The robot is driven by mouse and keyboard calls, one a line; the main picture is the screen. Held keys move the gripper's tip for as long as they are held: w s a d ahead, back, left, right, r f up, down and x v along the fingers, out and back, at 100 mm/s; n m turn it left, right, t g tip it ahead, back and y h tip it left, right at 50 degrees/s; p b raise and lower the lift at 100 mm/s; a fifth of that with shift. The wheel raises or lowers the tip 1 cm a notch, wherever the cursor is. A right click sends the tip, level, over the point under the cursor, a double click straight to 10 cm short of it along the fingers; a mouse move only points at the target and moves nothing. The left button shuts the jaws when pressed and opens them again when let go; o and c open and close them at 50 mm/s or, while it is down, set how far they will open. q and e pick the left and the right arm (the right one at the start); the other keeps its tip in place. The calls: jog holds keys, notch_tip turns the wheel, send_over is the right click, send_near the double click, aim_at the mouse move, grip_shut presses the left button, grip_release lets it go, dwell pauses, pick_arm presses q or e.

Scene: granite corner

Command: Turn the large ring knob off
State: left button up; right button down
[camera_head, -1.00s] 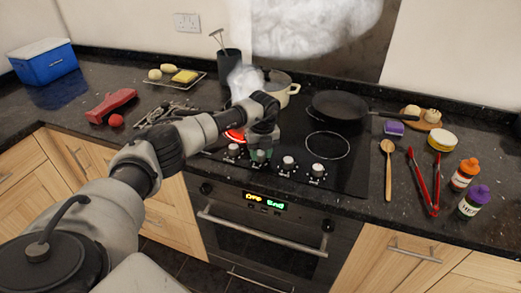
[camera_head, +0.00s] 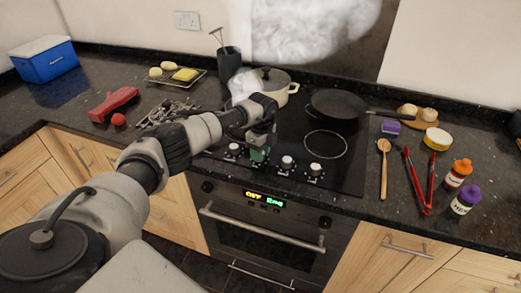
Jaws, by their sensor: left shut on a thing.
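The black hob (camera_head: 345,178) has a row of knobs along its front edge. A leftmost knob (camera_head: 234,150) and two knobs to the right, one (camera_head: 287,162) nearer and one (camera_head: 315,170) farther, are visible. My left gripper (camera_head: 259,154) points down at the row between them and is shut on the second knob from the left, which it mostly hides. The bare ring (camera_head: 325,144) at the front right is dark. No red glow shows on the front-left ring area, partly covered by my arm. My right gripper is not in view.
A steaming cream pot (camera_head: 276,88) and a black frying pan (camera_head: 336,104) stand at the back of the hob. A wooden spoon (camera_head: 383,170), red tongs (camera_head: 418,183) and two bottles lie or stand right.

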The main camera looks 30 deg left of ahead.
pick_arm(q)
jog(key=shift+w+a+r, duration=0.1)
jog(key=shift+r, duration=0.05)
dwell(0.3)
jog(key=o, duration=0.9)
jog(key=r+b, duration=0.1)
jog(key=r, duration=0.4)
jog(key=r+b, duration=0.1)
jog(key=r, duration=0.4)
jog(key=shift+w+r, duration=0.2)
jog(key=shift+r, duration=0.15)
